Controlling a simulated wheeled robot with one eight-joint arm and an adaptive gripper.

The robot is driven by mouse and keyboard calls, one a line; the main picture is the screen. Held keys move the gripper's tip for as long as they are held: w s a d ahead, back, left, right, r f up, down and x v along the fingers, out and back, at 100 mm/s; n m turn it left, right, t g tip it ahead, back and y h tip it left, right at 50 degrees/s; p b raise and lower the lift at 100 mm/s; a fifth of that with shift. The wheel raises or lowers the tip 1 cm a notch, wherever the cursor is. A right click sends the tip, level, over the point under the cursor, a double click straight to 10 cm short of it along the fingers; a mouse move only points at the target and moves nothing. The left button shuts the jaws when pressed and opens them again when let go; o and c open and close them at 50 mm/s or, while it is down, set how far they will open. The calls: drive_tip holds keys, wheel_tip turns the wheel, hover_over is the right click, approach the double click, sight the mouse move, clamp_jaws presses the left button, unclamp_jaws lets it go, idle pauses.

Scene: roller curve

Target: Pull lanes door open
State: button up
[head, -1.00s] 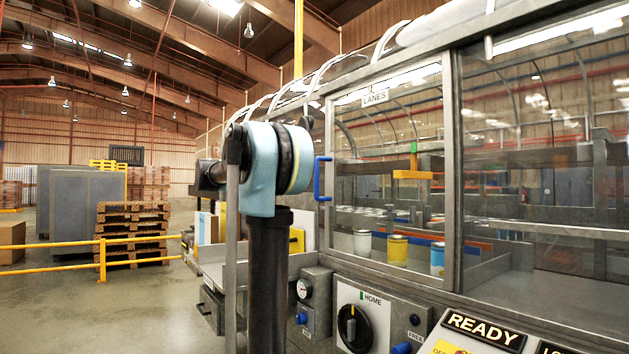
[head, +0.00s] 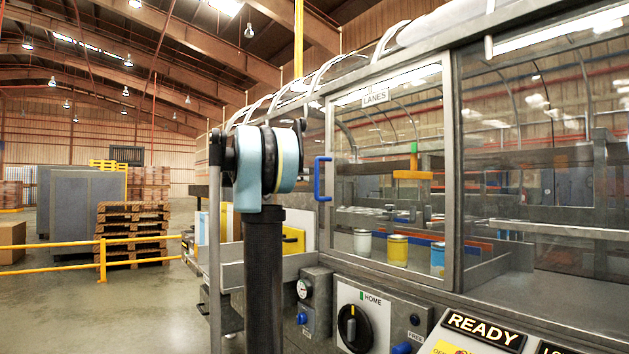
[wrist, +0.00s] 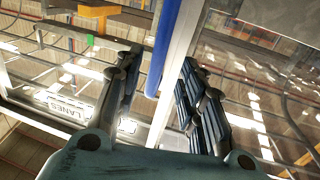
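The lanes door (head: 391,240) is a clear panel in a grey metal frame, marked with a LANES label (head: 375,97). It looks closed. Its blue upright handle (head: 320,178) is on the door's left edge in the head view. In the wrist view the handle (wrist: 165,45) runs down from the top edge, beside the pale door frame. My gripper (wrist: 160,60) is open, with one dark finger on each side of the handle in the picture. I see no clear contact, and the depth between fingers and handle is hard to judge. In the head view my gripper cannot be made out.
Behind the door are a white, a yellow (head: 397,250) and a blue can, and an orange T-shaped part (head: 412,173). Below are a HOME knob (head: 352,328) and a READY sign (head: 484,329). A yellow rail (head: 103,258) and pallets stand left, with open floor before them.

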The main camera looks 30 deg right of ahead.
hover_over(317, 194)
drive_tip(key=w, duration=0.1)
drive_tip(key=shift+d, duration=0.15)
drive_tip(key=shift+c, duration=0.5)
clamp_jaws()
